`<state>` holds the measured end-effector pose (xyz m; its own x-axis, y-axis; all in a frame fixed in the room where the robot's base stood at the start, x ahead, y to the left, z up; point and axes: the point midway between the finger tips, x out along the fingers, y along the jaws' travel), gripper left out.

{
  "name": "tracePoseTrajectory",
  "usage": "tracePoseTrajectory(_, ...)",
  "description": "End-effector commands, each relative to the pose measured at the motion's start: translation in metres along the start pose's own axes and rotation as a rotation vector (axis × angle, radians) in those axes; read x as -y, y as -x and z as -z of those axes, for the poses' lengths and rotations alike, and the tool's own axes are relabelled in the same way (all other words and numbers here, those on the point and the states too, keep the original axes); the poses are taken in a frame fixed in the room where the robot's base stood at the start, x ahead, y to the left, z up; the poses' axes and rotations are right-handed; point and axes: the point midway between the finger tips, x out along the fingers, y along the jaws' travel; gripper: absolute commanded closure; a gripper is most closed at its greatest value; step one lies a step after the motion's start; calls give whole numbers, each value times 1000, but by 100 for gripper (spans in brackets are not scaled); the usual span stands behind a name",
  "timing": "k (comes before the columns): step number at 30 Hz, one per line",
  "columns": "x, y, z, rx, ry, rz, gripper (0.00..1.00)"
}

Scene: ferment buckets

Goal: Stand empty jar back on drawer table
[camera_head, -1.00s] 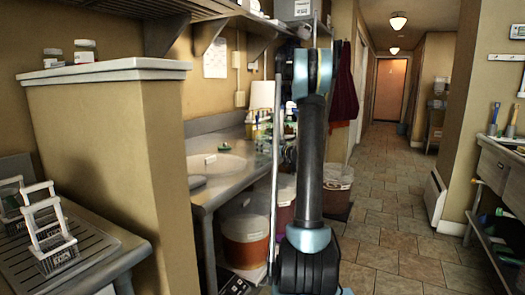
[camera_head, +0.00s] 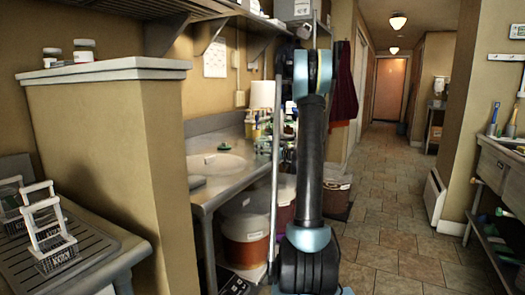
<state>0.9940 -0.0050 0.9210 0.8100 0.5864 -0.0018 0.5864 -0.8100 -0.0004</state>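I cannot tell whether either is the empty jar. A metal table (camera_head: 507,160) with tools on it is at the right edge. I cannot tell whether it is the drawer table.
A sink counter (camera_head: 222,180) stands left of my arm, with several bottles at its back and buckets (camera_head: 245,240) below. A bin (camera_head: 336,190) stands behind my arm. The tiled corridor (camera_head: 390,190) is clear.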

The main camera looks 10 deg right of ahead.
Motion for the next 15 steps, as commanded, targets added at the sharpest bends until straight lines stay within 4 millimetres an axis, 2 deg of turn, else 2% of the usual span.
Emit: tracePoseTrajectory(15, 0, 89, 0, 0, 0, -2, 24)
